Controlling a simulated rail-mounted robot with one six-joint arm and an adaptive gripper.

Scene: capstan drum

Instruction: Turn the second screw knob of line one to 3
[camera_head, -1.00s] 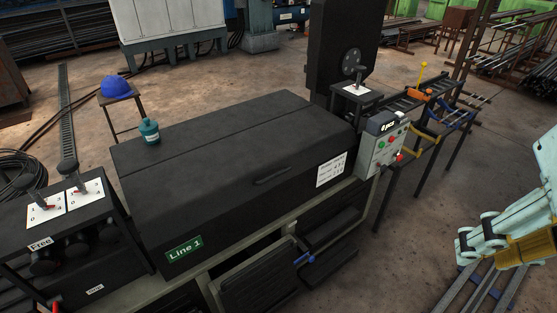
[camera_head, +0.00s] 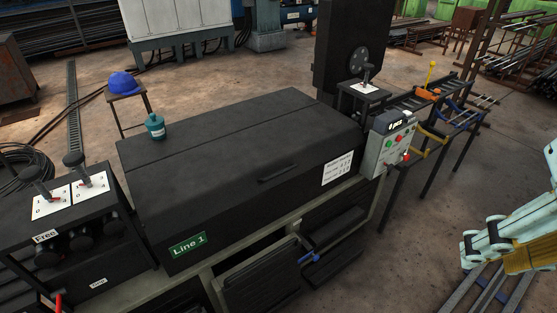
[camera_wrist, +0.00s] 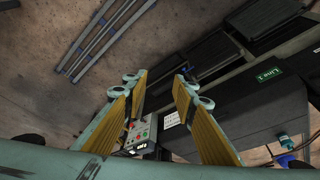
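The line one machine (camera_head: 240,160) is a long black cabinet with a green "Line 1" sign (camera_head: 188,245). At its left end, a black box carries two white dial plates with black knobs: a left knob (camera_head: 33,174) and a right knob (camera_head: 74,160). Another black knob (camera_head: 367,72) stands on a white plate at the machine's right end. The dial figures are too small to read surely. My gripper (camera_wrist: 160,78) is open and empty in the wrist view, its yellow pads apart. In the head view it is at the right edge, far from the knobs.
A grey control panel (camera_head: 390,145) with buttons and a display stands at the machine's right end, also visible in the wrist view (camera_wrist: 142,133). A blue helmet (camera_head: 124,82) rests on a stool behind.

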